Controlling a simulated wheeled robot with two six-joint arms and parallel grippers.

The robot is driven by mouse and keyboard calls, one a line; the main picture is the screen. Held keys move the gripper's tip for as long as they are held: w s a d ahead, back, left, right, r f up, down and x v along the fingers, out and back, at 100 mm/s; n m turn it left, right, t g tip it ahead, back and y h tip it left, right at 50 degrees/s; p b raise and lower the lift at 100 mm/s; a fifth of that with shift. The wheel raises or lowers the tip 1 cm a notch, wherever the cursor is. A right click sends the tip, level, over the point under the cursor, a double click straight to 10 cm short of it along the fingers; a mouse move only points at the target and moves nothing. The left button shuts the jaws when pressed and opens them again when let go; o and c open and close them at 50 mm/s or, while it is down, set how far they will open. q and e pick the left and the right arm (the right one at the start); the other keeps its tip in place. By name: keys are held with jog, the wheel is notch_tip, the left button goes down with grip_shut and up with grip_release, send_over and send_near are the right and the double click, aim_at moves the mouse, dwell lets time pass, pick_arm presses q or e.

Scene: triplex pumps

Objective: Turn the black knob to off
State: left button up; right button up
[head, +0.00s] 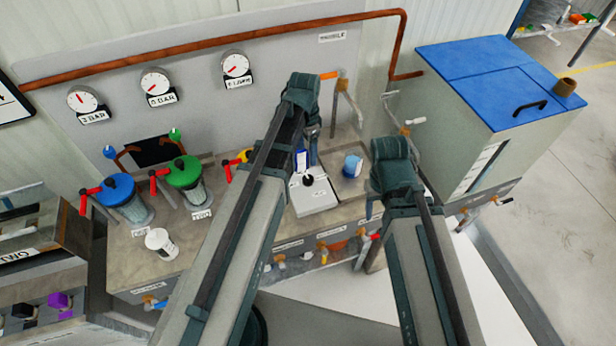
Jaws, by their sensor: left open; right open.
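A small black knob (308,180) stands on top of a pale grey box (318,198) on the bench, right of my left arm. Labels beside the knob are too small to read, so its setting cannot be told. My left gripper (311,155) hangs from the wrist just above and behind the box, open; its fingers are mostly hidden by the arm. No contact with the knob is clear. My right gripper (372,207) is open to the right of the box, partly hidden by its wrist.
A blue-topped cup (352,166) stands right of the box. Blue-lidded (117,188) and green-lidded (185,172) vessels with red handles and a white cup (160,243) stand left. A blue-topped tank (492,75) is at right. Another black knob-like part (22,311) is at lower left.

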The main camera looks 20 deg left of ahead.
aim_at(308, 178)
pick_arm(q)
jog(key=f+b, duration=0.5)
jog(key=f, duration=0.1)
jog(key=f+b, duration=0.6)
jog(key=shift+s+d+f, duration=0.1)
jog(key=shift+s+d, duration=0.05)
jog(key=shift+d, duration=0.05)
grip_shut()
